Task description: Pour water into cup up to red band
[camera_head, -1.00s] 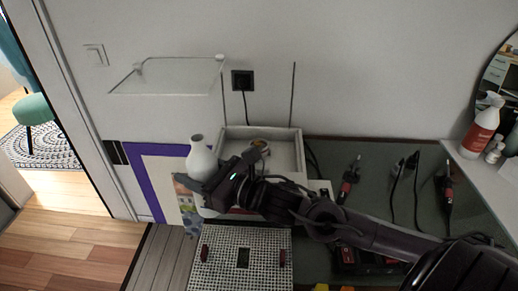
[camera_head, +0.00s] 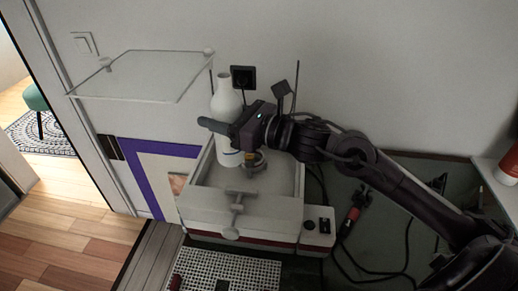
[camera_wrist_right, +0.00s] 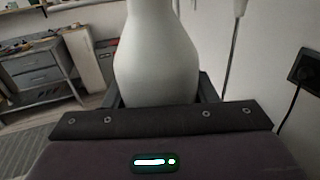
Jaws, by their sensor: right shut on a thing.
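A white bottle (camera_head: 227,102) with a narrow neck stands upright in the grasp of my right gripper (camera_head: 222,128), over the left back part of a white open tray-like box (camera_head: 296,180). The gripper is shut around the bottle's body. In the right wrist view the bottle (camera_wrist_right: 155,55) fills the space between the jaws. A blue line shows low on its white body. Close to its right, inside the box, is a small round grey and orange thing (camera_head: 252,161), partly hidden by my arm; I cannot tell whether it is the cup. No red band or water is discernible. My left gripper is not in view.
A clear shelf (camera_head: 140,76) juts from the wall at upper left. A black socket (camera_head: 243,77) is behind the bottle. A metal fitting (camera_head: 237,208) is on the box's front. A red-and-black tool (camera_head: 352,218) and cables lie on the right.

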